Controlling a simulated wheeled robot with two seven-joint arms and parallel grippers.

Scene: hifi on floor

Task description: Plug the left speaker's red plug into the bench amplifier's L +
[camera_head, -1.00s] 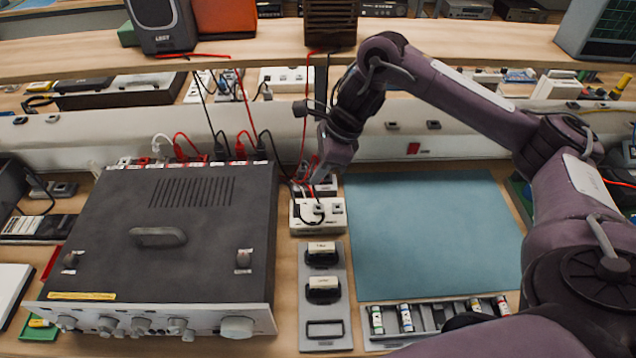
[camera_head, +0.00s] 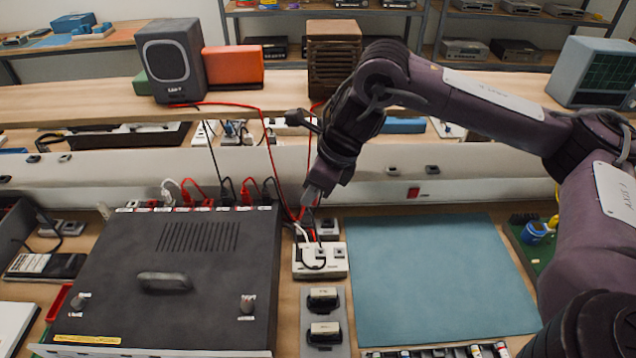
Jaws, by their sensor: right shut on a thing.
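The left speaker (camera_head: 170,62), a dark grey box with a round cone, stands on the raised shelf. A red and a dark cable hang from it. The bench amplifier (camera_head: 180,262) is a large dark box with its knobbed front towards me. White and red labels line its rear edge, with white, red and dark plugs behind; which is L + is too small to read. My right gripper (camera_head: 310,198) points down, just right of the amplifier's rear right corner. It is shut on the red plug, which the fingers mostly hide. My left gripper is out of view.
A white power strip (camera_head: 320,262) with cables sits just below my right gripper. A brown wooden speaker (camera_head: 333,55) and an orange box (camera_head: 233,66) stand on the shelf. The blue mat (camera_head: 435,275) is bare. Loose cables crowd the amplifier's rear corner.

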